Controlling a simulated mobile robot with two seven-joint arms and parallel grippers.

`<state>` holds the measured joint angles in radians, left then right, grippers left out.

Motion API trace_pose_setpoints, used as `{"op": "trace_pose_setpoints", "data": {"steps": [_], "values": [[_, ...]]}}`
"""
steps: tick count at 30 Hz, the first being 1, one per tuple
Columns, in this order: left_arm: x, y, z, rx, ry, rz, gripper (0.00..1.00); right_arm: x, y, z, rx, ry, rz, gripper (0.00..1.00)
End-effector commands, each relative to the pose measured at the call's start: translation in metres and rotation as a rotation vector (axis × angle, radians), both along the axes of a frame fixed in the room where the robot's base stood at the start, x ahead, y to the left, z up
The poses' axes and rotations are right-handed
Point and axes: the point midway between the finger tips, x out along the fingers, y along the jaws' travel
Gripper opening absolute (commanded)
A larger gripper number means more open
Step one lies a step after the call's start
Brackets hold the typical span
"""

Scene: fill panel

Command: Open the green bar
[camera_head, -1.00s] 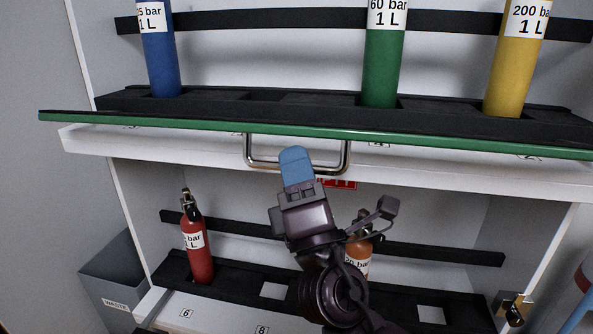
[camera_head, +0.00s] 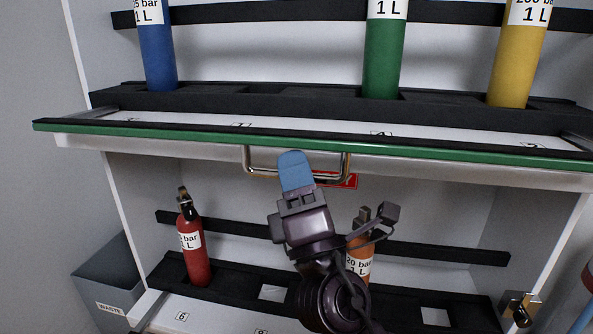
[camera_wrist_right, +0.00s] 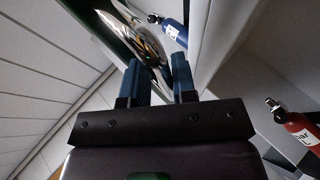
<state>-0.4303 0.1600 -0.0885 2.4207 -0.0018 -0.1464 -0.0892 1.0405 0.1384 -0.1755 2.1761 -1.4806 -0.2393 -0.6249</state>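The green bar (camera_head: 420,152) runs across the cabinet front along the upper shelf's edge. A shiny metal loop handle (camera_head: 248,163) hangs under it and also shows in the right wrist view (camera_wrist_right: 150,48). My right gripper (camera_head: 293,165) has blue fingertips and is at the handle, overlapping its middle in the head view. In the right wrist view its two fingers (camera_wrist_right: 157,75) stand apart, with the handle by their tips. I cannot tell whether they touch it. My left gripper is not in view.
Blue (camera_head: 158,55), green (camera_head: 383,60) and yellow (camera_head: 515,65) bottles stand on the upper shelf behind the bar. A red (camera_head: 194,255) and an orange bottle (camera_head: 359,263) stand below. A grey waste bin (camera_head: 105,275) is at left; a padlock (camera_head: 520,308) at lower right.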

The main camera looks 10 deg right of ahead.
Motion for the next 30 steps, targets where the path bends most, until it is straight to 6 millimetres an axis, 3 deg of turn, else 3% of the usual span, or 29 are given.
{"op": "trace_pose_setpoints", "data": {"steps": [3, 16, 30], "values": [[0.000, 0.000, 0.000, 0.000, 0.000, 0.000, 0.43, 0.000, 0.000, 0.001, -0.001, -0.002, -0.001, 0.38], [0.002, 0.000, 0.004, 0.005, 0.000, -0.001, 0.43, -0.001, 0.000, 0.009, -0.003, -0.007, -0.004, 0.38], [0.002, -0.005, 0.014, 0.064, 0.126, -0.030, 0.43, -0.003, -0.001, 0.080, -0.002, -0.020, -0.004, 0.38]]}}
